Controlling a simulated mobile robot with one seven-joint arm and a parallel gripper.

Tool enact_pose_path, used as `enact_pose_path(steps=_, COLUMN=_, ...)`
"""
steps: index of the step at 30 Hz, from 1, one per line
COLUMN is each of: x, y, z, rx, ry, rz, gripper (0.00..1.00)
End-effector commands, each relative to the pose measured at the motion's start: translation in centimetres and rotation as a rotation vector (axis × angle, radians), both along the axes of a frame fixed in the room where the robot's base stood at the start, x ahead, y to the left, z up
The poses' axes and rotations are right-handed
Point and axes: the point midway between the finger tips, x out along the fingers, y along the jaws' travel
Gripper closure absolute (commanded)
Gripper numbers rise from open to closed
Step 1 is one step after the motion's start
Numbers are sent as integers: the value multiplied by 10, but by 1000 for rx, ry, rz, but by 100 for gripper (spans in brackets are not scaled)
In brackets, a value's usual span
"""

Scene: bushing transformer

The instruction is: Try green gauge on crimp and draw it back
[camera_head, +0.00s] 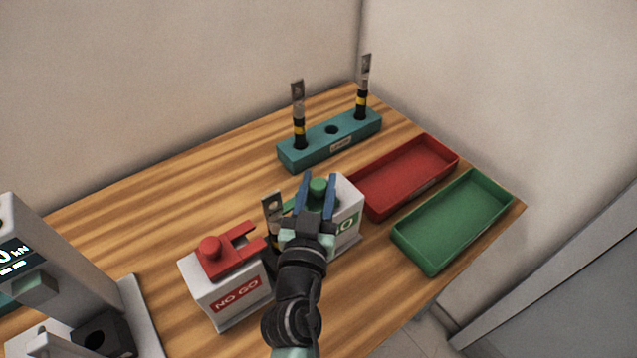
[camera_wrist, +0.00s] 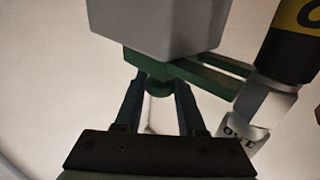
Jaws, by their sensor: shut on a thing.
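The green gauge (camera_head: 318,187) is a flat fork with a round knob, at the top of the white GO box (camera_head: 348,215). My gripper (camera_head: 319,180) is shut on the gauge's knob, one blue finger on each side. The wrist view shows my gripper (camera_wrist: 158,90) around the knob and the green gauge's two prongs (camera_wrist: 215,78) reaching right. The crimp (camera_head: 271,207), a metal lug above a black and yellow sleeve, stands upright left of the gauge. Its lug (camera_wrist: 262,112) is close to the prong ends. I cannot tell whether they touch, or whether the gauge is lifted off the box.
The NO GO box (camera_head: 225,290) with a red gauge (camera_head: 228,250) stands left of the crimp. A teal rack (camera_head: 318,149) holds two more lugs behind. A red tray (camera_head: 380,205) and a green tray (camera_head: 425,262) lie right. A press (camera_head: 60,260) stands front left.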

Motion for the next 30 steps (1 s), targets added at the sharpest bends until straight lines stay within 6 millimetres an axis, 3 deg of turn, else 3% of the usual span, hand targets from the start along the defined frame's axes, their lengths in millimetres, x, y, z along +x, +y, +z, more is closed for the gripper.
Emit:
enact_pose_path(steps=15, x=0, y=0, z=0, rx=0, ry=1, rz=0, gripper=100)
enact_pose_path(steps=22, x=12, y=-17, z=0, rx=1, ry=1, rz=-2, gripper=100)
enact_pose_path(steps=30, x=14, y=-21, z=0, rx=0, ry=1, rz=-3, gripper=100)
